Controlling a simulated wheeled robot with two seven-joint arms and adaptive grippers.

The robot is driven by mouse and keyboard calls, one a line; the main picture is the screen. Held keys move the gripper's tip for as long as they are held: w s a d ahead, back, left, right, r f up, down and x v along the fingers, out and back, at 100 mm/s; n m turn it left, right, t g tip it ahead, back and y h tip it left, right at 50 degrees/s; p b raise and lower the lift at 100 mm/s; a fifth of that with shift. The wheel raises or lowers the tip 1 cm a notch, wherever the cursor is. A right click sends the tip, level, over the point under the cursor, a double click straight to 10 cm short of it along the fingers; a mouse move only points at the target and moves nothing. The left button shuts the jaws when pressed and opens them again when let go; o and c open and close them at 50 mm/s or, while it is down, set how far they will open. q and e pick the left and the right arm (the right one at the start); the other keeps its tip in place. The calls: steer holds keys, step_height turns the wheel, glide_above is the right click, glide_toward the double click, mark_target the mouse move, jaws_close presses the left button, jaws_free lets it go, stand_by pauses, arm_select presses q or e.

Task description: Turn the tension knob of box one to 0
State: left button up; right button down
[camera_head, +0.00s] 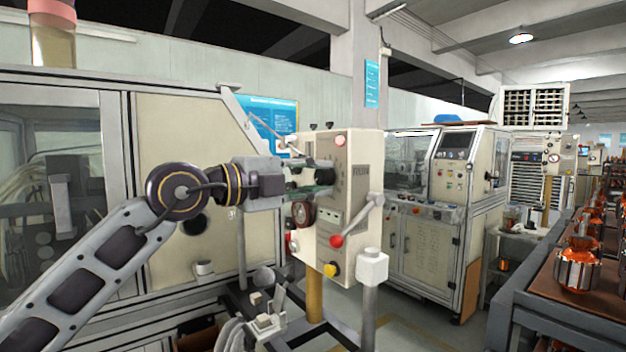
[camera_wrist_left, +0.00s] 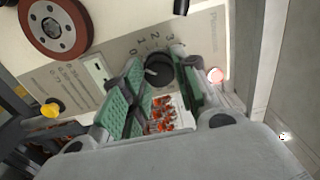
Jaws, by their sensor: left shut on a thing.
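Box one is a cream control box (camera_head: 345,215) on a stand in the middle of the head view. My left arm reaches in from the left, and my left gripper (camera_head: 318,177) is at the upper part of the box's left face. In the left wrist view the round black tension knob (camera_wrist_left: 158,70) sits beside a printed scale with 3, 2, 1 and 0. The green-padded fingers of my left gripper (camera_wrist_left: 160,88) are closed on the knob from either side. The fingers hide part of it, so its exact setting cannot be read. My right gripper is out of view.
A red-brown disc (camera_wrist_left: 53,28) and a yellow knob (camera_wrist_left: 51,107) are on the box near the gripper. A machine cabinet (camera_head: 465,190) is behind right.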

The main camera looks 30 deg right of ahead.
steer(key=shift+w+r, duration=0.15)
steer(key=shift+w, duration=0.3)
arm_select(q)
steer(key=o, duration=1)
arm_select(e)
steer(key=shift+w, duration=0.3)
arm_select(q)
steer(key=shift+s+a, duration=0.15)
steer(key=shift+a, duration=1.85)
steer(key=shift+s+a, duration=0.15)
steer(key=shift+a, duration=1.85)
steer(key=shift+s+a, duration=0.15)
steer(key=shift+a, duration=1.85)
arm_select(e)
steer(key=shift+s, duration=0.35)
arm_select(q)
steer(key=shift+r, duration=0.15)
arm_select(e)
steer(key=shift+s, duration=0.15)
arm_select(q)
steer(key=shift+r+p, duration=4.8)
steer(key=shift+p, duration=0.25)
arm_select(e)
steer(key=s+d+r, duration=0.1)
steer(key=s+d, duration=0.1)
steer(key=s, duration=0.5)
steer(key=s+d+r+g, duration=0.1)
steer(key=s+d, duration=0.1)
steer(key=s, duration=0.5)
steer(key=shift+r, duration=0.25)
